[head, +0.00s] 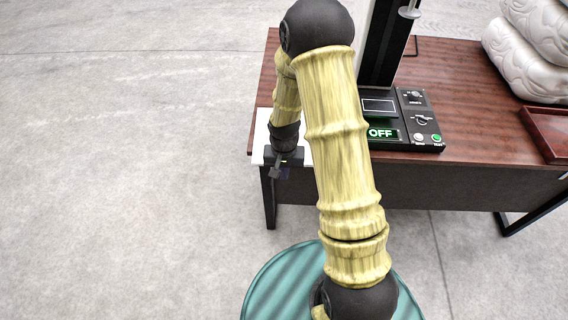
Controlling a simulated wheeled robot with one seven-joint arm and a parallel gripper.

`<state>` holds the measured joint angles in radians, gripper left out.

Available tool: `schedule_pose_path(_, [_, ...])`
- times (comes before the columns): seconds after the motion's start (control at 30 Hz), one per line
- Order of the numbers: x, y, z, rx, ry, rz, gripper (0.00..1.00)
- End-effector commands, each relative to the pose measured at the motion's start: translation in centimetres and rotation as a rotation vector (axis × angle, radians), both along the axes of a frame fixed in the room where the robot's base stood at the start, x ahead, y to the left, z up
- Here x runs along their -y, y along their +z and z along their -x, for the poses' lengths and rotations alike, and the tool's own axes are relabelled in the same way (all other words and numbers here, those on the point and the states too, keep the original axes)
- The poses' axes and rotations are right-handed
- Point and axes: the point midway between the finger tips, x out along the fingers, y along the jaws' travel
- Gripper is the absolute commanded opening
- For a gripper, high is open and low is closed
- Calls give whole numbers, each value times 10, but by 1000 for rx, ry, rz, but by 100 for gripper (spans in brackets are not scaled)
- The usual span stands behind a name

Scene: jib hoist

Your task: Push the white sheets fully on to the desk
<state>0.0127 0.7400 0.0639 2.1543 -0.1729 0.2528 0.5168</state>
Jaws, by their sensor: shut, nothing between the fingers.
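The white sheets (262,128) lie at the near left corner of the brown desk (465,75). A white strip shows past the desk's left edge, and white also shows along the front edge right of my gripper. My arm hides much of the sheets. My gripper (276,172) is shut and empty, at the sheets' front edge by the desk's near left corner. I cannot tell whether it touches them.
A black device with a green OFF display (382,134), buttons and a tall column stands mid-desk. A red-brown tray (550,130) and stacked white cushions (530,45) are at the right. Open grey floor (120,160) lies left of the desk.

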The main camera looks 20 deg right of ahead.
Motion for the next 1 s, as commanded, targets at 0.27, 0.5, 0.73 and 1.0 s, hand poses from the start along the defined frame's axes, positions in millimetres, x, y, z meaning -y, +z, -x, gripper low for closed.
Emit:
schedule_pose_path(0.27, [3, -33, -10, 3, -3, -1, 0])
schedule_pose_path(0.5, [11, -34, -35, 2, 0, -2, 0])
schedule_pose_path(0.73, [12, -34, -38, 0, 1, -1, 0])
schedule_pose_path(1.0, [10, -34, -40, 1, 6, -1, 0])
